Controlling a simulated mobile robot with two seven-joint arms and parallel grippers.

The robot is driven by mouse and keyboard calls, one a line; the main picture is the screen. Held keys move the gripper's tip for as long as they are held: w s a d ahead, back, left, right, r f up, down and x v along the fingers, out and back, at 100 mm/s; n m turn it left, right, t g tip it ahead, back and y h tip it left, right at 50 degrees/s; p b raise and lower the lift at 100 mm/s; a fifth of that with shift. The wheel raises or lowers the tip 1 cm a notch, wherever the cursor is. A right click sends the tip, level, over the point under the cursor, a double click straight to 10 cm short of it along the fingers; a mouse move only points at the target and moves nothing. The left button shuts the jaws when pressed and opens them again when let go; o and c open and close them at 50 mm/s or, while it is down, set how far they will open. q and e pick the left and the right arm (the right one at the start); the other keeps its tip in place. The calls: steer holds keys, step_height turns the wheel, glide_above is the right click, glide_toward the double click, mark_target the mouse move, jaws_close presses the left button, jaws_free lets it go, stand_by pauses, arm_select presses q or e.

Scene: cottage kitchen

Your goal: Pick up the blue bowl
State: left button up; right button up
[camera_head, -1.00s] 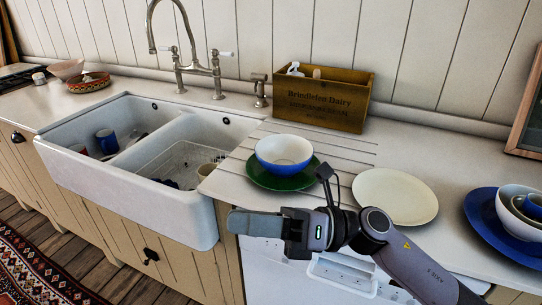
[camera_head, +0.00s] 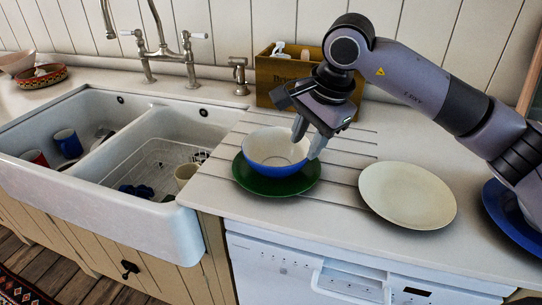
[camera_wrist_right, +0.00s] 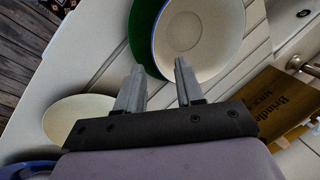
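The blue bowl (camera_head: 268,160), blue outside and cream inside, sits upright on a green plate (camera_head: 243,179) on the grooved counter beside the sink. My right gripper (camera_head: 308,144) is open, its fingers pointing down at the bowl's right rim. In the head view one finger overlaps the bowl's inside and the other is just outside the rim. In the right wrist view the two fingers (camera_wrist_right: 158,82) are apart, with the bowl (camera_wrist_right: 190,36) beyond their tips and nothing between them. Whether they touch the rim I cannot tell. My left gripper is not in view.
A cream plate (camera_head: 407,196) lies to the right of the bowl. A wooden crate (camera_head: 270,72) stands behind it, and a blue plate (camera_head: 508,222) is at the far right. The white sink (camera_head: 150,200) on the left holds mugs. The counter's front edge is near.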

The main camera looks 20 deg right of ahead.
mark_target(297, 165)
steer(key=x, duration=0.3)
steer(key=p+x, duration=0.1)
steer(key=x, duration=0.1)
steer(key=shift+s+a+f, duration=0.2)
steer(key=shift+s+f, duration=0.15)
steer(key=shift+w+f, duration=0.15)
steer(key=shift+f, duration=0.35)
steer(key=shift+a+r, duration=0.1)
jaws_close()
